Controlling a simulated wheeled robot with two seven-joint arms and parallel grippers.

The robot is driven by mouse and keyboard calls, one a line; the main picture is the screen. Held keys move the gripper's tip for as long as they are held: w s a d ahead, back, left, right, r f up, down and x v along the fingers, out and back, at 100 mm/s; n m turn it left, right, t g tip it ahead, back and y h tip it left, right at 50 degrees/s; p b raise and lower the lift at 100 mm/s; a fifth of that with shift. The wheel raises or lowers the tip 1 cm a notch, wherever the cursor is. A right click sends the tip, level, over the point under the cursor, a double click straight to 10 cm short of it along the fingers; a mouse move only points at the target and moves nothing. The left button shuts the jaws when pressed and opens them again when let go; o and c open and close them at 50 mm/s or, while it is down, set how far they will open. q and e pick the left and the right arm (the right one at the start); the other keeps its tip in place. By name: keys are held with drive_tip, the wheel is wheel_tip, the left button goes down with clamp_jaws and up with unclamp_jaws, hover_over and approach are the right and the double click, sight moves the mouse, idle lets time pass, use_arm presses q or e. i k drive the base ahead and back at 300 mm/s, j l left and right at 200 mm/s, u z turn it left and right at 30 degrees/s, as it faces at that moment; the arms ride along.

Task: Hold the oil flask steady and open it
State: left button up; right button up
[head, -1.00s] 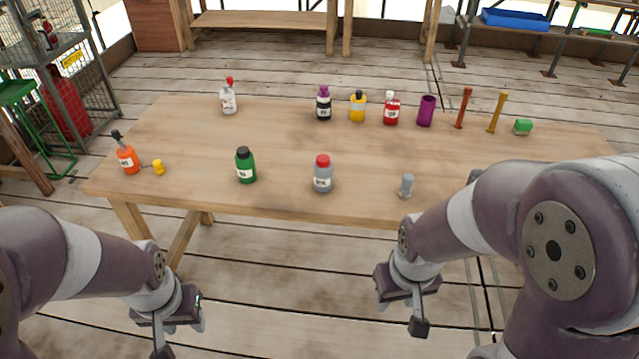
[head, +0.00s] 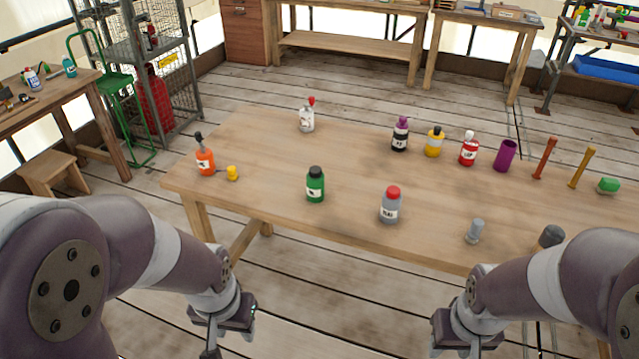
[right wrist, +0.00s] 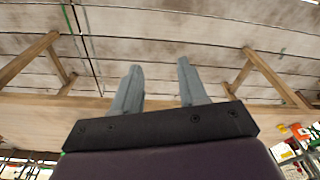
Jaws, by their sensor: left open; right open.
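Several labelled bottles stand upright on the wooden table (head: 330,150) in the head view. Their labels are too small to tell surely which is the oil flask. They include an orange bottle with a dark top (head: 205,162), a green bottle with a black cap (head: 316,187), a grey bottle with a red cap (head: 391,208) and a white bottle with a red tip (head: 307,120). My left gripper (head: 228,340) is open and empty, below the table's near edge. My right gripper (head: 456,346) is also open and off the table; its two fingers show apart and empty in the right wrist view (right wrist: 159,70).
A small yellow piece (head: 232,173) lies beside the orange bottle. Black-and-purple (head: 400,137), yellow (head: 434,143) and red (head: 468,150) bottles stand at the back, beside a purple cup (head: 505,156). A grey piece (head: 475,231) stands near the front edge. The table's middle is clear.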

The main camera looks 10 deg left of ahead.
sight(314, 188)
drive_tip(key=i+j+z, duration=0.15)
drive_tip(key=i+j, duration=0.25)
drive_tip(key=i+j+z, duration=0.2)
drive_tip(key=i+j, duration=0.15)
drive_tip(key=j, duration=0.15)
drive_tip(key=i+j+z, duration=0.15)
drive_tip(key=i+j, duration=0.2)
drive_tip(key=j, duration=0.2)
